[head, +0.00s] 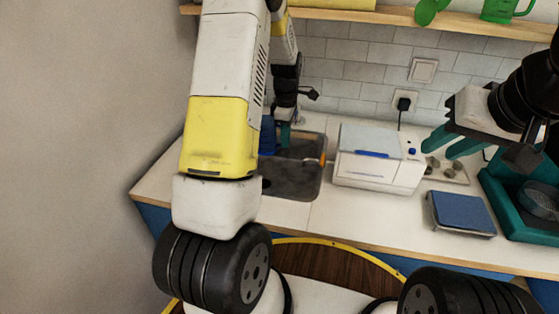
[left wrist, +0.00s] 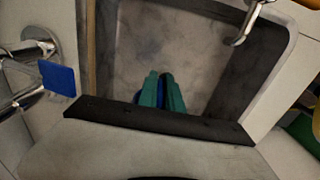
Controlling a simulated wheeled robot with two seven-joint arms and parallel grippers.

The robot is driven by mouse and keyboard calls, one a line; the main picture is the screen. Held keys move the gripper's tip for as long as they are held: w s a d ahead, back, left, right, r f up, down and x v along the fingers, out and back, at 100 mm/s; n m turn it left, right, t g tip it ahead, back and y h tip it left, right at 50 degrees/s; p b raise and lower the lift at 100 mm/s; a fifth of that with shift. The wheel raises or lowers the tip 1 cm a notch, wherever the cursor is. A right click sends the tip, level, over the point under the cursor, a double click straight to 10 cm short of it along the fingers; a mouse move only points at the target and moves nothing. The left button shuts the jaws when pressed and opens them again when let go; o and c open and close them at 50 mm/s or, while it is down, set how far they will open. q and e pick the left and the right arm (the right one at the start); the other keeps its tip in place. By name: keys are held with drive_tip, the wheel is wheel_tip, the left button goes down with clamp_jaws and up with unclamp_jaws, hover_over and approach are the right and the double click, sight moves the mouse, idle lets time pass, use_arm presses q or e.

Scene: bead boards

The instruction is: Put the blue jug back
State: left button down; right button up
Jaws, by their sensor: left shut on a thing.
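The blue jug (head: 267,136) is at the sink's left back, partly hidden behind my left arm. My left gripper (head: 285,133), with teal fingers, is shut on it. In the left wrist view the fingers (left wrist: 161,92) are close together over the grey basin, with only a little blue showing between and beside them; most of the jug is hidden there. My right gripper (head: 451,144) is open and empty, in the air at the right, above the counter.
The sink (head: 291,180) has an orange item (head: 322,158) at its right side. A white appliance (head: 378,173), blue-topped scale (head: 462,213) and teal frame (head: 500,208) stand to the right. A shelf (head: 460,20) above holds a green jug (head: 499,9).

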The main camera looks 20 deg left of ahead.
use_arm(q)
wheel_tip(320, 180, down, 14)
drive_tip(key=shift+r, duration=0.25)
idle(0.4)
drive_tip(key=c, duration=1.5)
unclamp_jaws()
drive_tip(key=shift+r, duration=0.1)
